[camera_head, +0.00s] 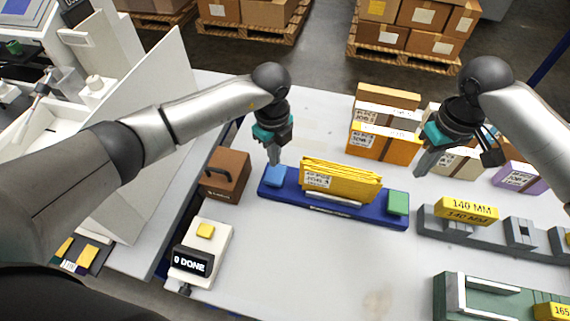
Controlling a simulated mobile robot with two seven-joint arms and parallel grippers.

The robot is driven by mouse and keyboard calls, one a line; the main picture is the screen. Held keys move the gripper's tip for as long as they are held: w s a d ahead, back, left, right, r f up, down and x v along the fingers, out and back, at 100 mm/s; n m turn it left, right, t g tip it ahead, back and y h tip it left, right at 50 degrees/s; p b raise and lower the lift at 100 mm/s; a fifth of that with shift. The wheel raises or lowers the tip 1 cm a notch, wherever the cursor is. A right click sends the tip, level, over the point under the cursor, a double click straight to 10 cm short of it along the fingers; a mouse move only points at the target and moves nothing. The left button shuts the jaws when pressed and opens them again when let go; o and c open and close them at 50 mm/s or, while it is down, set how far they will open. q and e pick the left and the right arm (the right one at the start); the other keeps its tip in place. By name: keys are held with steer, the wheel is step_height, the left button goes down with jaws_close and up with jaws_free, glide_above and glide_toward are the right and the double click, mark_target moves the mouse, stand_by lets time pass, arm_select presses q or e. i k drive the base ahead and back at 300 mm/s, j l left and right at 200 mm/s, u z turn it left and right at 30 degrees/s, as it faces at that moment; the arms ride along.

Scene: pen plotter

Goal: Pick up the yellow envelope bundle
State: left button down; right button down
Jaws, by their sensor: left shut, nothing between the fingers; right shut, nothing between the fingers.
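The yellow envelope bundle (340,181) stands in the blue holder (330,207) near the middle of the table, with a white job label on its front left. My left gripper (274,160) is shut and empty, pointing down just above the holder's left end, left of the bundle and apart from it. My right gripper (422,172) is shut and empty, above the table to the right of the bundle, behind the holder's right end. The holder has a blue block (274,176) at its left end and a green block (398,202) at its right end.
Labelled bundles in orange (402,150) and brown stand behind on the right, with a purple one (520,177) farther right. A brown box (226,174) and a white counter reading "0 DONE" (193,262) are left. A grey 140 MM fixture (495,228) is right. The front middle is clear.

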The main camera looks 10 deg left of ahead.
mark_target(337, 182)
steer(key=k, duration=1.5)
